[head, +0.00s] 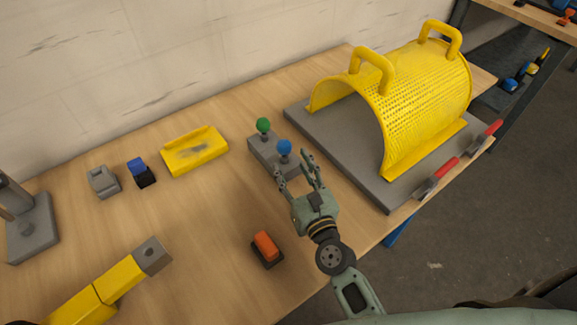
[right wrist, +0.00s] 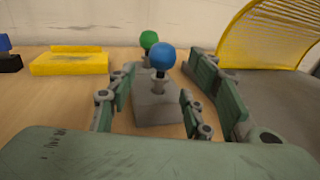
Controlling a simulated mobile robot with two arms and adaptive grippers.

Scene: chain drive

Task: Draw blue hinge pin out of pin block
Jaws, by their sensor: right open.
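The blue hinge pin (head: 284,147) has a round blue head and stands upright in the near end of the grey pin block (head: 259,151). A green-headed pin (head: 263,126) stands in the block's far end. My right gripper (head: 296,168) is open, its fingers pointing at the blue pin from the near side. In the right wrist view the blue pin (right wrist: 161,58) shows between the open fingers, above the block (right wrist: 157,108), with nothing gripped. My left gripper is not in view.
A yellow perforated guard (head: 420,95) on a grey plate stands right of the block, with red-handled clamps (head: 438,175) at its edge. A yellow tray (head: 195,152) lies left. An orange-topped piece (head: 266,247) lies nearer. Bare table surrounds the block's left side.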

